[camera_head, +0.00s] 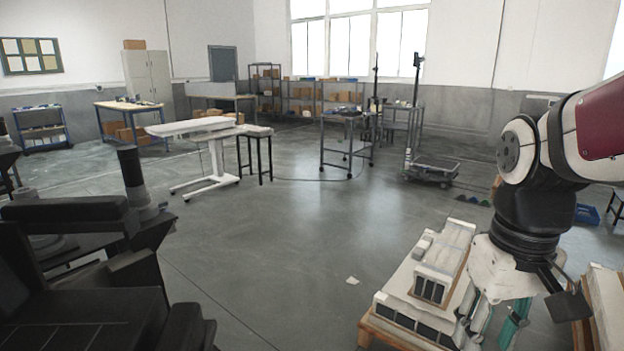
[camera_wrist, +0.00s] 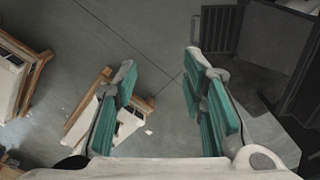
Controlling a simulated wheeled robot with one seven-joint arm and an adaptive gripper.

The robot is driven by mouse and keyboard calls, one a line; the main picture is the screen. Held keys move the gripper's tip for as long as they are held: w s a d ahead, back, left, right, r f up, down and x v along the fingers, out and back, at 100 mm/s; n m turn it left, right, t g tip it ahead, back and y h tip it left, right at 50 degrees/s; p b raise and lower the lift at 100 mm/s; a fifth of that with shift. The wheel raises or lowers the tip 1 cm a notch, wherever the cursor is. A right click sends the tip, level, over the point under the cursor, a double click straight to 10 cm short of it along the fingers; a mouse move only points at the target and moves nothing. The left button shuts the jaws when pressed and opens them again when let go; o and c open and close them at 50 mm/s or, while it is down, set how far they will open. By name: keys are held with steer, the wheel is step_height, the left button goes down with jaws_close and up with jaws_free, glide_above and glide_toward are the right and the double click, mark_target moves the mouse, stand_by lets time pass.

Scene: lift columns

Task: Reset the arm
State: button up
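My gripper (camera_wrist: 160,62) is open in the wrist view, with its two teal-padded fingers well apart. Only grey floor and part of a pallet show between them. In the head view my gripper (camera_head: 492,318) hangs pointing down at the lower right, beside a stack of white column-like parts (camera_head: 440,262) on a wooden pallet (camera_head: 372,335). A pallet with white parts (camera_wrist: 85,125) also shows in the wrist view, partly hidden behind the left finger. I see nothing held between the fingers.
A second pallet (camera_head: 603,300) stands at the right edge of the head view. A white table (camera_head: 195,127), a grey cart (camera_head: 347,120) and shelves (camera_head: 300,95) stand farther back. The floor (camera_head: 300,230) in the middle is mostly clear.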

steer(key=s+a+r+t+p, duration=0.3)
steer(key=s+r+p, duration=0.3)
steer(key=s+r, duration=0.3)
steer(key=shift+s+r+m+t, duration=0.3)
steer(key=shift+s+r+t, duration=0.15)
steer(key=shift+s, duration=0.75)
steer(key=shift+c, duration=0.6)
